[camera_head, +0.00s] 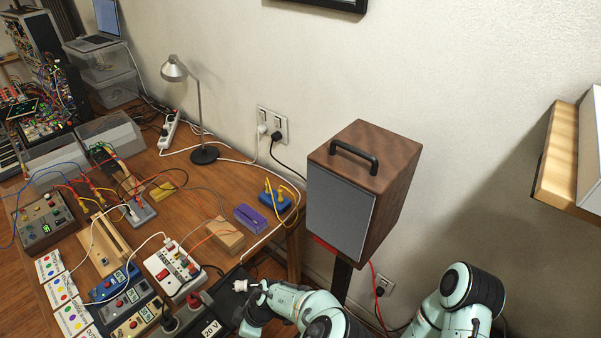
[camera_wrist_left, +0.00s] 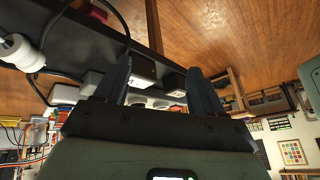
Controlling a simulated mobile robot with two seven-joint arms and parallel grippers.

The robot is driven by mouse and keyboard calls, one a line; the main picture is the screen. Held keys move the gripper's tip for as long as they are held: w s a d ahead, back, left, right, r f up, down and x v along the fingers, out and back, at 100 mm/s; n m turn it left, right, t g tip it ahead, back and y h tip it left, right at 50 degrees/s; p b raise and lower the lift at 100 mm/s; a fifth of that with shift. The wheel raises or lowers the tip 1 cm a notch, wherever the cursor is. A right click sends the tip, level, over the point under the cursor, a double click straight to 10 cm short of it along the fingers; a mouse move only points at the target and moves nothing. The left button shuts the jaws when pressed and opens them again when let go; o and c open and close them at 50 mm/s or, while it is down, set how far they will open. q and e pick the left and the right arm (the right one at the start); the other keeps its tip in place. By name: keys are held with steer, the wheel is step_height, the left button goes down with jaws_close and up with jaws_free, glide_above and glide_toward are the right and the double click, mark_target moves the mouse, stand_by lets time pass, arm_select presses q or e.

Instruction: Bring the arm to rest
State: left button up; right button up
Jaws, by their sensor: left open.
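My left arm (camera_head: 296,302) is at the bottom middle of the head view, over the right front end of the bench. Its gripper (camera_head: 256,291) is low over a dark panel, close to a white plug (camera_head: 240,285). In the left wrist view my left gripper (camera_wrist_left: 158,62) has its two dark fingers spread, with nothing held between them. The white plug (camera_wrist_left: 20,52) with its black cable lies to the left of the fingers, apart from them. My right arm (camera_head: 466,296) shows only in part at the bottom right. Its gripper is not in view.
A wooden speaker (camera_head: 371,190) with a black handle stands on a post just behind my left arm. The wooden bench (camera_head: 190,205) is crowded with switch boxes, sockets and cables. A desk lamp (camera_head: 203,154) stands at the back. A shelf (camera_head: 558,160) juts in at the right.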

arm_select(q)
steer(key=s+a+f+m+g+h, duration=0.1)
steer(key=s+a+f+m+h, duration=0.15)
steer(key=s+f, duration=0.3)
steer(key=s+a+f+m+g+h, duration=0.1)
steer(key=s+a+f+m, duration=0.1)
steer(key=s+f+m, duration=0.4)
steer(key=d+f+m+t+h, duration=0.2)
steer(key=d+m+t+h, duration=0.1)
steer(key=d+h, duration=0.3)
steer(key=shift+d+m+t, duration=0.4)
steer(key=shift+d+m, duration=0.35)
steer(key=shift+d, duration=0.4)
steer(key=shift+s, duration=0.1)
steer(key=c, duration=0.5)
steer(key=shift+s+a, duration=0.15)
